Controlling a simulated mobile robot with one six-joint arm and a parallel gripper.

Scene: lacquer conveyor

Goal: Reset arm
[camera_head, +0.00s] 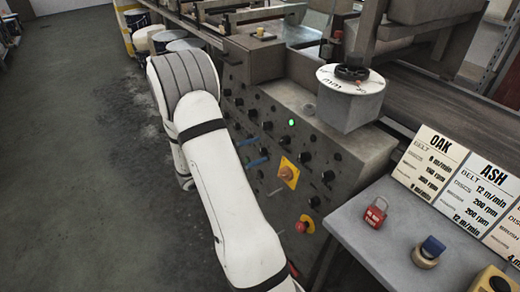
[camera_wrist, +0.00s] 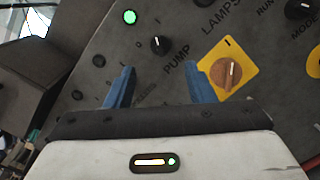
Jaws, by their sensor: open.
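My gripper (camera_wrist: 160,92) is open, with two blue fingers apart and nothing between them in the wrist view. It faces the grey control panel (camera_wrist: 125,40), near a black knob (camera_wrist: 160,45) by the word PUMP. In the head view my white arm reaches toward the panel (camera_head: 265,125), and the blue fingers (camera_head: 257,151) show in front of its knobs. A yellow plate with an orange rotary switch (camera_wrist: 227,73) is just right of the fingers; it also shows in the head view (camera_head: 288,173). A green lamp (camera_wrist: 129,17) is lit, also in the head view (camera_head: 291,123).
A red-and-yellow stop button (camera_head: 304,225) sits low on the panel. A grey table (camera_head: 360,240) at the right holds a red padlock (camera_head: 376,212), a round knob-like object (camera_head: 428,251) and OAK and ASH cards (camera_head: 428,165). Open floor (camera_head: 70,150) lies to the left.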

